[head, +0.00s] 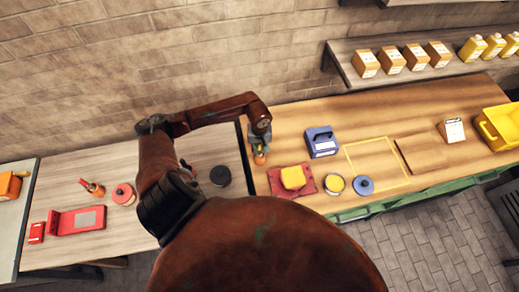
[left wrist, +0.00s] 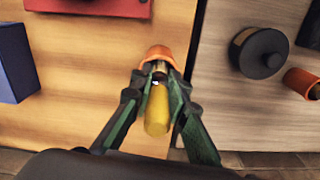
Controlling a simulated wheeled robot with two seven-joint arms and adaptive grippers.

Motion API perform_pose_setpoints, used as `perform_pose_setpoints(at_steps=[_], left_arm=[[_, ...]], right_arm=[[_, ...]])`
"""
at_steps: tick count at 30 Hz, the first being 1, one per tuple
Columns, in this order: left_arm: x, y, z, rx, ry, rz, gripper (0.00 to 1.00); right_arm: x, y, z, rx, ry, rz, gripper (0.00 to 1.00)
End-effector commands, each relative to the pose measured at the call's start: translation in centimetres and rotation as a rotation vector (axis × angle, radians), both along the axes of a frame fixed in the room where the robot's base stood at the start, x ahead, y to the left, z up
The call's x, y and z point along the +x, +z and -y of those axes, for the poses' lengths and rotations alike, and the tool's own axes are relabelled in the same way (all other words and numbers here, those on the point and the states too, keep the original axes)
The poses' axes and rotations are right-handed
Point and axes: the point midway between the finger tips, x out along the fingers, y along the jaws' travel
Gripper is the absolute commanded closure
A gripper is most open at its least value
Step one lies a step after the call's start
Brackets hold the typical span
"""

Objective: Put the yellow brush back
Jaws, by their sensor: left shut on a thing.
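The yellow brush (left wrist: 157,108) is in my left gripper, which shows in the left wrist view (left wrist: 157,82) and in the head view (head: 259,148). The fingers are shut on it from both sides. Its yellow handle points toward the wrist camera, and a metal band shows at its far end. An orange cup (left wrist: 158,53) is right at that end, near the wooden table's left edge; it also shows under the gripper in the head view (head: 260,159). I cannot tell whether the brush end is inside the cup or above it. My right gripper is out of view.
A blue box (head: 322,142) and a red tray (head: 307,187) with a yellow block (head: 292,177) stand close to my left gripper. A black round tin (left wrist: 262,54) and another orange cup (left wrist: 302,83) are across the table gap.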

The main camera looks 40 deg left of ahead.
Motion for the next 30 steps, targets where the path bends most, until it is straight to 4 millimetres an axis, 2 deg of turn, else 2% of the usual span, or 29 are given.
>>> perform_pose_setpoints(at_steps=[8, 9, 16, 26, 28, 30], left_arm=[[0.1, -0.2, 0.0, 0.001, -0.001, 0.001, 1.0], [0.1, -0.3, 0.0, 0.001, -0.001, 0.001, 0.84], [0.1, -0.1, 0.0, 0.001, 0.0, 0.001, 0.69], [0.1, 0.0, 0.0, 0.001, 0.0, 0.001, 0.68], [0.1, 0.4, 0.0, 0.001, 0.0, 0.002, 0.68], [0.2, 1.2, -0.2, 0.003, -0.001, 0.005, 0.68]], right_arm=[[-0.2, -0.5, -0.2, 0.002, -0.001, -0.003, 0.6], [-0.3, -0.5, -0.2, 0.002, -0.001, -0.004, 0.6], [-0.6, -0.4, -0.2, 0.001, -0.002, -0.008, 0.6], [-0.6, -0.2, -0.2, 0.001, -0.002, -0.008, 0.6], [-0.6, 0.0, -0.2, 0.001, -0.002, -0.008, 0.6], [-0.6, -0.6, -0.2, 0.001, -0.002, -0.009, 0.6]])
